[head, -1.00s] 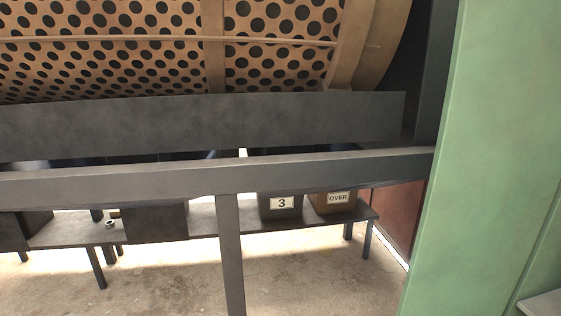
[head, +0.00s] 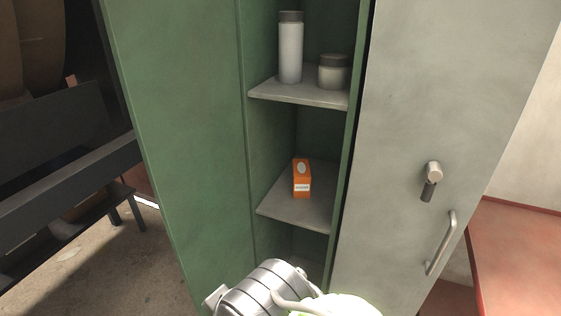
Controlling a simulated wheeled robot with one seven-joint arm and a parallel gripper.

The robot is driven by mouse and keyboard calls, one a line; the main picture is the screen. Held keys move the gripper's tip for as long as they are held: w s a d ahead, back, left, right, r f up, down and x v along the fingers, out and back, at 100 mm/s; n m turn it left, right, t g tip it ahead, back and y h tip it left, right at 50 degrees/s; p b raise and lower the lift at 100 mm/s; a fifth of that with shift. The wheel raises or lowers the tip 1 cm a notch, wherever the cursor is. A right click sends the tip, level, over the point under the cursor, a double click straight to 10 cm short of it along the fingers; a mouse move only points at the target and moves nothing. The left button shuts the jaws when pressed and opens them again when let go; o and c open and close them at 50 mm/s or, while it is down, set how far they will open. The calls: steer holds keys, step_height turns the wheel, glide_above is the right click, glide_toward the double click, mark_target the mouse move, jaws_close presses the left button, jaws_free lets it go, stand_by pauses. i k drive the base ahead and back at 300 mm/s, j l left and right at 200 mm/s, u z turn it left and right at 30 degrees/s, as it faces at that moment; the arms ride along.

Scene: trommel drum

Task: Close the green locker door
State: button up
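The green locker (head: 253,140) stands open in the middle of the head view, with its shelves exposed. A broad green panel (head: 180,130) at its left looks like its door, swung out to the left; no handle shows on it. My gripper is not in view. Silver and pale green parts of my arm show at the bottom centre, in front of the locker's lower part, which they hide.
Shelves hold a white bottle (head: 291,50), a dark-lidded jar (head: 333,72) and an orange box (head: 302,179). A grey door (head: 400,150) with latch and handle (head: 441,243) is right; a red surface (head: 520,260) lies beyond. Dark frame beams (head: 60,190) stand left.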

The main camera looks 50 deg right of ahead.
mark_target(176, 61)
steer(key=z, duration=1.85)
steer(key=j+u, duration=0.3)
steer(key=u, duration=0.15)
steer(key=i+j+u, duration=0.1)
steer(key=j+u, duration=0.15)
steer(key=u, duration=0.15)
steer(key=i+j+u, duration=0.15)
steer(key=j+u, duration=0.15)
steer(key=u, duration=0.15)
steer(key=i+j+u, duration=0.1)
steer(key=u, duration=0.35)
steer(key=i+j+u, duration=0.2)
steer(key=u, duration=0.25)
steer(key=i+j+u, duration=0.1)
steer(key=u, duration=0.3)
steer(key=i, duration=0.1)
